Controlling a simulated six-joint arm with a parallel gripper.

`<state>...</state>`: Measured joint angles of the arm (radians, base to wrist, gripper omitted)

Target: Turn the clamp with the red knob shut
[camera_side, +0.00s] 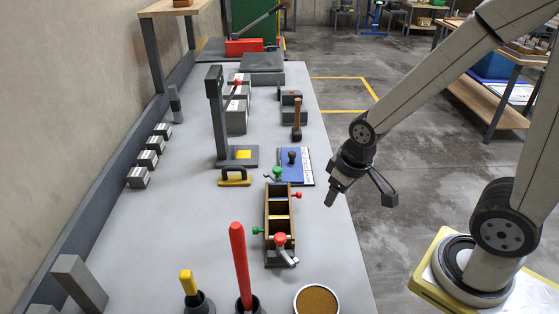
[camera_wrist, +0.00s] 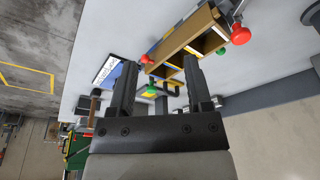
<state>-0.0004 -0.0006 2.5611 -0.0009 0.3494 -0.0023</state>
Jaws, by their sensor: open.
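A long three-compartment mould (camera_side: 266,213) stands on the grey bench, with brown and yellow inside. A large red knob (camera_side: 281,239) sits at its near end, beside a pale grey lever (camera_side: 288,257) pointing outward. It shows in the wrist view (camera_wrist: 240,35). A smaller red knob (camera_side: 298,195) sits on the mould's right side, also in the wrist view (camera_wrist: 144,59). Green knobs are at the far end (camera_side: 277,172) and left side (camera_side: 257,231). My gripper (camera_side: 359,197) is open and empty, right of the mould and apart from it. Its fingers (camera_wrist: 160,63) point toward the mould in the wrist view.
A tall red-handled tool (camera_side: 240,263) and a round brown-filled pan (camera_side: 317,300) stand near the front. Bench space left of the mould is clear.

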